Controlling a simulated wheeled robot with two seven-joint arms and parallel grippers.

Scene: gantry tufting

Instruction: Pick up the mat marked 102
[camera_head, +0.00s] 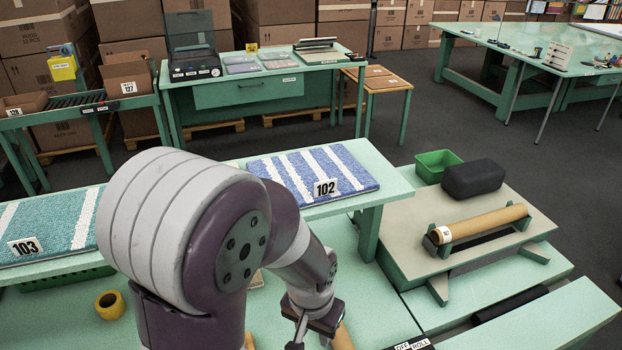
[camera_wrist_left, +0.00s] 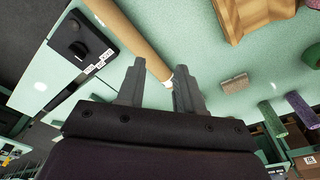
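The mat marked 102 (camera_head: 335,165) is blue with white stripes and lies flat on a raised green shelf, its number label at the front edge. My left arm covers part of the view just left of it. My left gripper (camera_head: 313,335) is below and in front of the mat, over the lower green table, apart from the mat. Mat 102 cannot be made out there. My right gripper is not in view.
The teal mat marked 103 (camera_head: 60,228) lies on the same shelf at the left. A yellow tape roll (camera_head: 110,305) is on the lower table. At right are a cradle with a brown roll (camera_head: 485,222), a black bolster (camera_head: 472,178) and a green bin (camera_head: 436,158).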

